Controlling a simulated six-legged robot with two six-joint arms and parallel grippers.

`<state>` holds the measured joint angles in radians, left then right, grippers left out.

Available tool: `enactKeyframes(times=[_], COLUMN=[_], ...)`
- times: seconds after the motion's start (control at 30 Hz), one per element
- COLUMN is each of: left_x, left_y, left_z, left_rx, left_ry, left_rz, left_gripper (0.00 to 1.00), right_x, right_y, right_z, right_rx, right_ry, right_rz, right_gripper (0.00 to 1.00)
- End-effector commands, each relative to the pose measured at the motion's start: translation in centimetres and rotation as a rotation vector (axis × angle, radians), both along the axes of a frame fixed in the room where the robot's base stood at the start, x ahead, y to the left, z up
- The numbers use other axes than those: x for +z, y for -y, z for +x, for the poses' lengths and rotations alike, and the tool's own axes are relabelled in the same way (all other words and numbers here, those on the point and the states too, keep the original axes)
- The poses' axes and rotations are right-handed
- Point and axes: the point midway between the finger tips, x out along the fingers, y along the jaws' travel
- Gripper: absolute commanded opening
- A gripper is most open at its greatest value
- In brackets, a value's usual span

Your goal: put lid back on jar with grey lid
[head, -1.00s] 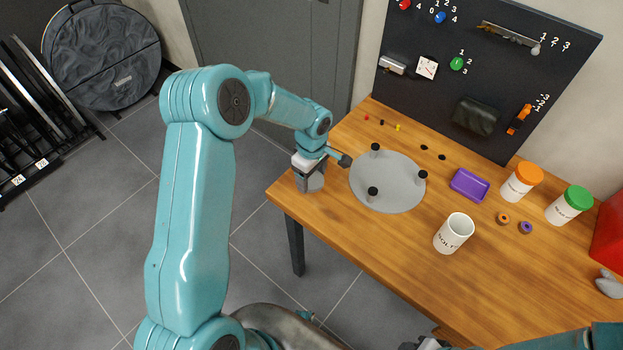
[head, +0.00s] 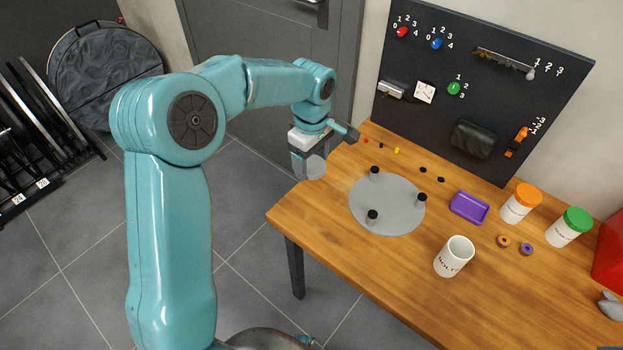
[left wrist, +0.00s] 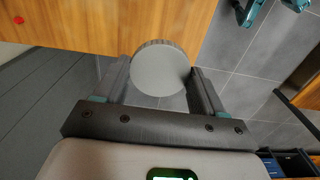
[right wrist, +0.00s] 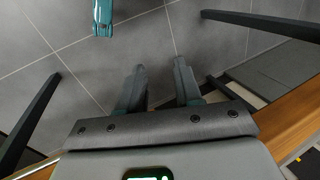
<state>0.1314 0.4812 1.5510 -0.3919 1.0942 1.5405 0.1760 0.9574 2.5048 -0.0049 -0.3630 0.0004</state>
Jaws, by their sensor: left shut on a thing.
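My left gripper (head: 312,168) is shut on the grey lid (head: 316,166), holding it in the air by the table's left end. In the left wrist view the round lid (left wrist: 160,68) sits between the two fingers, flat face toward the camera. A white jar (head: 452,261) with dark lettering stands upright and open on the table, well to the right of the lid. My right gripper (right wrist: 160,78) shows in the right wrist view with its fingers apart and nothing between them, above the grey floor.
A grey disc (head: 385,218) with three black posts lies between lid and jar. A purple tray (head: 469,207), orange-lidded jar (head: 519,206), green-lidded jar (head: 567,229) and two small rings stand beyond the open jar. A dark pegboard (head: 478,95) rises behind the table.

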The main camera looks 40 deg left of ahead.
Motion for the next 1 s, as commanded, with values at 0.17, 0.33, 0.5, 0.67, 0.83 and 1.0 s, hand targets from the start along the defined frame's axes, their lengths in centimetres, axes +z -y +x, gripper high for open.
enactKeyframes(times=[0.17, 0.33, 0.5, 0.67, 0.83, 1.0], left_x=[3.4, 4.7, 4.9, 4.9, 4.9, 4.9], left_y=[0.0, 0.0, 0.0, 0.0, 0.0, 0.0], left_z=[0.1, 0.0, 0.0, 0.0, 0.0, 0.0], left_rx=[-0.001, 0.0, -0.001, 0.0, 0.0, -0.001], left_ry=[0.002, 0.0, 0.0, 0.0, 0.0, 0.0], left_rz=[0.001, 0.001, 0.0, 0.0, 0.001, 0.001], left_gripper=[0.41, 0.41, 0.41, 0.41, 0.41, 0.41], right_x=[0.4, 0.4, 0.4, 0.4, 0.4, 0.4], right_y=[0.0, 0.0, 0.0, 0.0, 0.0, 0.0], right_z=[0.0, 0.0, 0.0, 0.0, 0.0, 0.0], right_rx=[0.0, 0.0, 0.0, 0.0, 0.0, 0.0], right_ry=[0.0, 0.0, 0.0, 0.0, 0.0, 0.0], right_rz=[0.0, 0.0, 0.0, 0.0, 0.0, 0.0], right_gripper=[0.34, 0.34, 0.34, 0.34, 0.74, 0.9])
